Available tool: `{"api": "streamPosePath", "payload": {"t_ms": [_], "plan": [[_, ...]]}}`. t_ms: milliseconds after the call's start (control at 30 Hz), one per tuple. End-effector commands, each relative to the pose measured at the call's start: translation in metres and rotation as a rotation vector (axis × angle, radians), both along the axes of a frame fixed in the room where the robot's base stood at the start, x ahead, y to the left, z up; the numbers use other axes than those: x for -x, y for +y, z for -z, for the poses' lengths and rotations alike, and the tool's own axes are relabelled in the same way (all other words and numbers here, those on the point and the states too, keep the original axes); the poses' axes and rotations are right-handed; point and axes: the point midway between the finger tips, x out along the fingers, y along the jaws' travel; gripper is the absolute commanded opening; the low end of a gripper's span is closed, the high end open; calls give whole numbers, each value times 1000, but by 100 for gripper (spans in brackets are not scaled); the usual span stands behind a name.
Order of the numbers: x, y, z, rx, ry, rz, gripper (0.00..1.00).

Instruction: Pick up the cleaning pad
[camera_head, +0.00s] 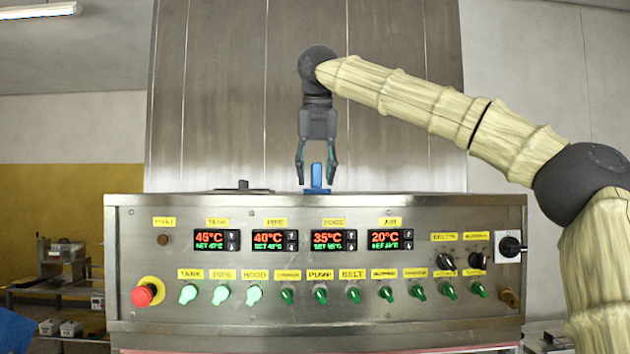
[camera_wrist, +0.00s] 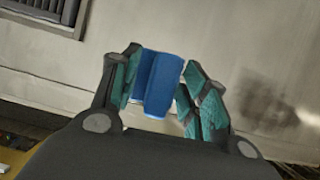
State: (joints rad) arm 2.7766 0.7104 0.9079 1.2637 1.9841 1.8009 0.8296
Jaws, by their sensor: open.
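The cleaning pad (camera_head: 317,178) is a blue block with an upright grip on a wider base, standing on top of the steel control cabinet (camera_head: 400,215). My gripper (camera_head: 316,180) points straight down over it, with one finger on each side of the upright part. In the wrist view the blue pad (camera_wrist: 160,82) shows between my two teal-lined fingers (camera_wrist: 165,90). The fingers are open, with a visible gap on the right side of the pad. The left finger looks close to it; I cannot tell whether it touches. The pad's lower base is partly hidden by the cabinet's front edge.
The cabinet front carries displays, several green knobs and a red emergency button (camera_head: 143,295). A small dark handle (camera_head: 241,185) stands on the cabinet top to the left. A tall steel panel (camera_head: 240,100) rises behind. The cabinet top around the pad looks otherwise clear.

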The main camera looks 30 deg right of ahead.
Motion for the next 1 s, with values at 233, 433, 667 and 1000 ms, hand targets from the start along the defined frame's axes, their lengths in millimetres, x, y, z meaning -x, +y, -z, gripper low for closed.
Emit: {"api": "streamPosePath", "payload": {"t_ms": [233, 433, 667, 1000], "plan": [[0, 0, 0, 0, 0, 1, 25], [0, 0, 0, 0, 0, 0, 0], [0, 0, 0, 0, 0, 0, 0], [0, 0, -15, -1, -2, 1, 0]]}}
